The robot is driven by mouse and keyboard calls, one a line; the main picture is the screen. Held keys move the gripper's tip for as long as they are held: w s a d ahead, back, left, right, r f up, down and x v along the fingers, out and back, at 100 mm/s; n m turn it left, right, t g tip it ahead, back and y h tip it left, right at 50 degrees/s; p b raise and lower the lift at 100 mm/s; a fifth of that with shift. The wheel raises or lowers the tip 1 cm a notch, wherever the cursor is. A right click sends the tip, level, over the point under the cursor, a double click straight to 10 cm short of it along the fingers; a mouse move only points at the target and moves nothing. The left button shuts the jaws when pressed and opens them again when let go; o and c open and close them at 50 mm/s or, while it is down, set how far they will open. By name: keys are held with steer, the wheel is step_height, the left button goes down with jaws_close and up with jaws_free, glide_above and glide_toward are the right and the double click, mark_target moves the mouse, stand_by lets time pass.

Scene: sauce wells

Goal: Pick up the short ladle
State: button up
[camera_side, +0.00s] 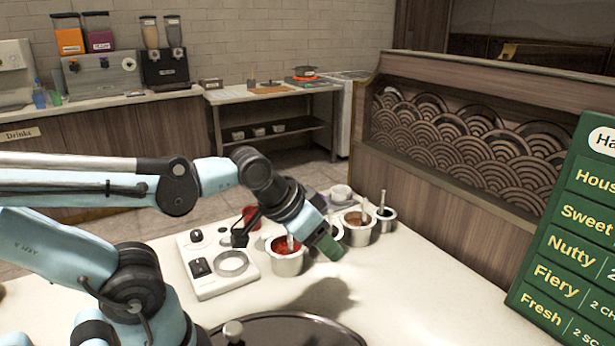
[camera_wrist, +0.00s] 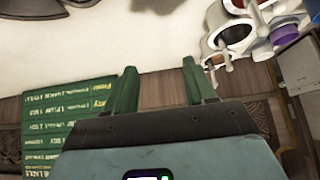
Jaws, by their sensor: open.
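Utensil handles stand up out of the metal sauce wells. One handle (camera_side: 290,243) rises from the red-sauce well (camera_side: 287,263), another (camera_side: 364,211) from the brown-sauce well (camera_side: 357,234), and another (camera_side: 382,199) from a small well (camera_side: 386,220) at the right. I cannot tell which is the short ladle. My gripper (camera_side: 330,248) is open and empty, tilted downward above the counter, in front of the wells and hiding part of them. In the wrist view its green fingers (camera_wrist: 160,70) are spread apart, and wells (camera_wrist: 228,36) show at the upper right.
A white panel (camera_side: 213,283) with a round ring stands left of the wells. A dark round lid or plate (camera_side: 290,330) lies at the front. A green menu board (camera_side: 570,250) stands at the right. The white counter (camera_side: 430,290) is clear between.

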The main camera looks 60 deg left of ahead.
steer(key=shift+c, duration=0.6)
step_height(320, 180, up, 5)
steer(key=n+g, duration=0.4)
steer(key=g, duration=0.3)
glide_above(291, 239)
steer(key=shift+w+a+r, duration=0.15)
steer(key=shift+w+a, duration=0.05)
steer(key=shift+a, duration=0.25)
steer(key=shift+d+f, duration=0.1)
steer(key=shift+f, duration=5.9)
steer(key=shift+c, duration=0.2)
jaws_close()
